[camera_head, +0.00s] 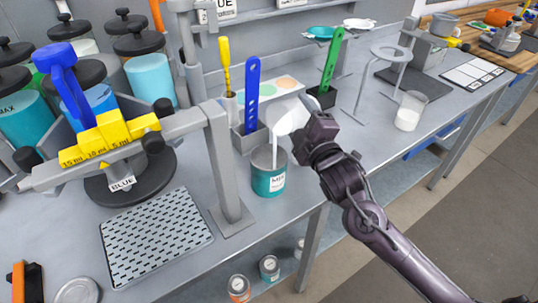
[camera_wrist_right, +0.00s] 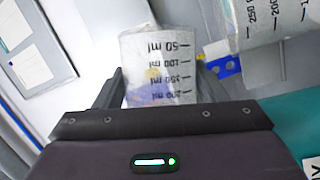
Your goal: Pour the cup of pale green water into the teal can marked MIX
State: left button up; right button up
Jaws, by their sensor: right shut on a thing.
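The teal can marked MIX (camera_head: 269,181) stands upright and open on the grey bench; a teal surface (camera_wrist_right: 298,115) shows at the lower right of the wrist view. My right gripper (camera_head: 306,122) is shut on a clear measuring cup (camera_head: 284,117), tilted above the can's mouth. A whitish stream runs from the cup's lip down into the can. The cup (camera_wrist_right: 160,65) with its ml marks also shows between the fingers in the right wrist view. The water's green tint is hard to make out. My left gripper is not in view.
A grey post (camera_head: 230,165) with a yellow-marked beam stands left of the can. Behind the can are a blue-handled tool (camera_head: 252,95) and a green-handled tool (camera_head: 330,65) in holders. Another cup (camera_head: 410,110) stands to the right. The bench's front edge is close.

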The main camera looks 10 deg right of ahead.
jog(key=shift+s+a+r, duration=0.2)
jog(key=shift+s, duration=0.1)
jog(key=shift+w, duration=0.15)
jog(key=shift+f, duration=0.1)
jog(key=shift+n, duration=0.3)
jog(key=shift+s+a+r, duration=0.15)
jog(key=shift+s+r, duration=0.05)
jog(key=shift+b, duration=0.35)
jog(key=shift+w, duration=0.15)
